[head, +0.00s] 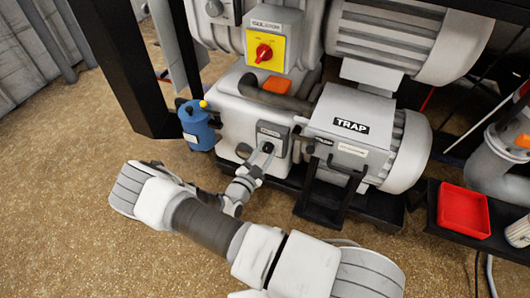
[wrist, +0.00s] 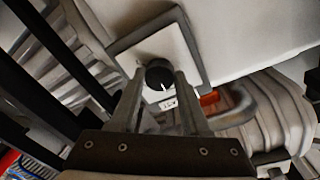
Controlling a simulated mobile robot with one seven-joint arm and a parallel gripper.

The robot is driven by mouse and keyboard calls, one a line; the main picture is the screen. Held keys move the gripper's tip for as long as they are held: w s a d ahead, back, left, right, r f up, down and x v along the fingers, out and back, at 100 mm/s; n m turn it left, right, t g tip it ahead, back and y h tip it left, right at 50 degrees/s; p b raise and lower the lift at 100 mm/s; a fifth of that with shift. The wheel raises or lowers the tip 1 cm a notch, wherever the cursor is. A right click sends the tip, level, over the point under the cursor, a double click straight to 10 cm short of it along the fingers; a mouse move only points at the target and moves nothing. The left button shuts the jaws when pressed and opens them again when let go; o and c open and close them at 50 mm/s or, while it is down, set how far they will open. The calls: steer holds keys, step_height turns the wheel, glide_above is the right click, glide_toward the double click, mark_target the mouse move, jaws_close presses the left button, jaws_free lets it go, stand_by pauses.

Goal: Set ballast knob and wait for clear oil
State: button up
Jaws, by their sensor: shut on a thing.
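The ballast knob (wrist: 160,75) is a small round black knob with a white pointer mark, set on a pale plate with a dark square frame (wrist: 205,55). My gripper (wrist: 164,84) is shut on the knob, one finger on each side of it. In the head view the knob (head: 267,148) sits on the front of the white pump body (head: 236,115), and my gripper (head: 264,156) reaches it from below. A small label lies under the knob in the wrist view; its text is too small to read surely. No oil level is clearly visible.
A yellow panel with a red rotary switch (head: 264,52) is above. A blue canister (head: 196,127) stands left of the pump. A red tray (head: 463,210) is farther right. Brown floor is open at left.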

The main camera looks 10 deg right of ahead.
jaws_close()
